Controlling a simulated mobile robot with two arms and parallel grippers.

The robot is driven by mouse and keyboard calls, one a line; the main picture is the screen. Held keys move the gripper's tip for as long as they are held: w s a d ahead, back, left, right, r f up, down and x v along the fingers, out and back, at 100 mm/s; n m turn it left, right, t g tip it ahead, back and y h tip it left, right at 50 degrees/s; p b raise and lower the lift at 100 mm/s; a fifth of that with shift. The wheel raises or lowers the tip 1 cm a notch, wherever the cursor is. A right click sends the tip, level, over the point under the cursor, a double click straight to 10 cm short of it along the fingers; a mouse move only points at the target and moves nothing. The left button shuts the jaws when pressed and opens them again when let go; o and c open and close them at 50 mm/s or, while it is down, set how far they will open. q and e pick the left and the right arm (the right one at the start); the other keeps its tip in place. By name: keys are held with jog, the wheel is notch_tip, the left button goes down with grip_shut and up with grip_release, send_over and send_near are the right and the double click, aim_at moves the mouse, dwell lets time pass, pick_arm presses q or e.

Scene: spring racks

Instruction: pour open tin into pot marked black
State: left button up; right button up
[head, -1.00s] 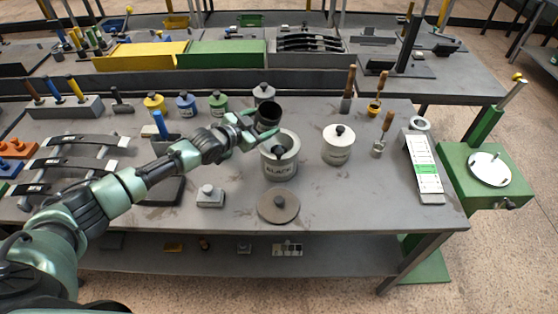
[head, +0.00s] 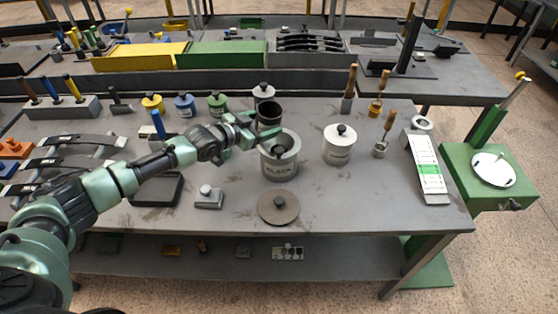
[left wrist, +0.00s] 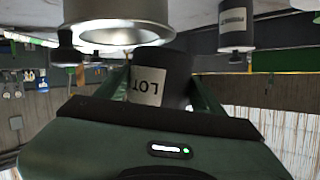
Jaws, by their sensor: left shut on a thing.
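The pot marked BLACK (head: 279,169) stands uncovered on the bench, a light grey vessel with a dark patch visible inside its mouth. My left gripper (head: 262,138) is at the pot's back left, shut on the dark open tin (head: 268,120). The tin is just behind the pot's rim, roughly upright, with its mouth up in the head view. In the left wrist view the tin (left wrist: 176,80) sits between the fingers, its label partly hidden, beside the pot's metal rim (left wrist: 122,33). My right gripper is not in view.
A white lidded pot (head: 338,151) stands to the right. Blue (head: 185,108) and green (head: 217,105) tins stand behind left. A small grey block (head: 208,199) lies front left. Bench front right is clear.

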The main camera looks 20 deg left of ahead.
pick_arm(q)
jog(key=shift+r+n+b, duration=0.3)
jog(key=shift+r+n, duration=0.1)
jog(key=shift+r, duration=0.7)
jog(key=shift+r+n+h+b, duration=0.4)
jog(key=shift+r+b, duration=0.4)
jog(key=shift+r, duration=0.55)
